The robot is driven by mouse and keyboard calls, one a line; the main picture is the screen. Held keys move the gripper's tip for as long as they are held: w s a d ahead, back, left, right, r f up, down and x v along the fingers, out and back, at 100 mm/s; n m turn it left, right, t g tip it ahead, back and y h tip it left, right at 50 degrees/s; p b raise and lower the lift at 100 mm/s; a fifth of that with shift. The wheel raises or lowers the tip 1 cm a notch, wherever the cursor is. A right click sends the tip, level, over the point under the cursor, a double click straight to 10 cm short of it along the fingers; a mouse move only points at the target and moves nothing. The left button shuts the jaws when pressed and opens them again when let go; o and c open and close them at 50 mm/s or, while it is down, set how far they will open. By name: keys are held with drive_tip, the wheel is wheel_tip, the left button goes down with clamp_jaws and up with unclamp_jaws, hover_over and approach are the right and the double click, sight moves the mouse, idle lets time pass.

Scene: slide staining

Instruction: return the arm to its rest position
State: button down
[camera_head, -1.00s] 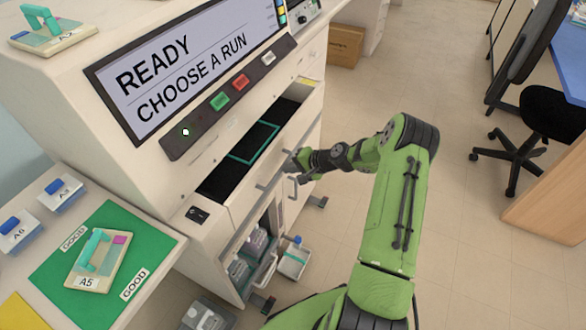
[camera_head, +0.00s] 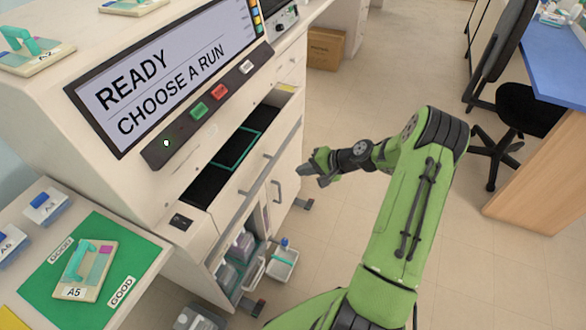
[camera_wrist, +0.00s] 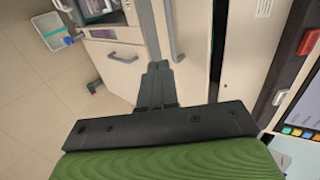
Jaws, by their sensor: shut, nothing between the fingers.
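My green arm (camera_head: 408,215) is raised in front of the staining machine (camera_head: 50,125), its forearm reaching left. My gripper (camera_head: 312,166) is shut and empty. It hangs in the air to the right of the machine's open drawer (camera_head: 262,171), apart from the drawer front and its handle. In the wrist view, the closed fingers (camera_wrist: 156,82) point toward the machine's lower cabinet front, with nothing between them.
The drawer's dark inside holds a teal-outlined slot (camera_head: 238,150). The screen (camera_head: 165,75) reads "READY CHOOSE A RUN". A slide holder marked A5 (camera_head: 85,270) lies on a green mat (camera_head: 42,287). A black chair (camera_head: 520,108) stands right. Floor around my arm is clear.

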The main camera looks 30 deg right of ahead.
drive_tip(key=shift+s+r, duration=0.1)
drive_tip(key=shift+r, duration=0.05)
drive_tip(key=s+a+r+n+g+h+p, duration=0.1)
drive_tip(key=s+a+r+n, duration=0.25)
drive_tip(key=r, duration=0.35)
drive_tip(key=s+a+r+n+g+h+p, duration=0.2)
drive_tip(key=s+a+r, duration=0.1)
drive_tip(key=a+r, duration=0.3)
drive_tip(key=s+a+r+n+g+h+p, duration=0.1)
drive_tip(key=s+a+r+n, duration=0.15)
drive_tip(key=r, duration=0.55)
drive_tip(key=s+a+r+p, duration=0.1)
drive_tip(key=s+r, duration=0.2)
drive_tip(key=s, duration=0.3)
drive_tip(key=s+a+r+n+t+h+p, duration=0.1)
drive_tip(key=s+a+r, duration=0.1)
drive_tip(key=s, duration=0.4)
drive_tip(key=s+a+r+n+h, duration=0.1)
drive_tip(key=s+r, duration=0.3)
drive_tip(key=s, duration=0.2)
drive_tip(key=shift+s+a+r+p, duration=0.25)
drive_tip(key=shift+s+r+p, duration=0.05)
drive_tip(key=shift+r+p, duration=0.1)
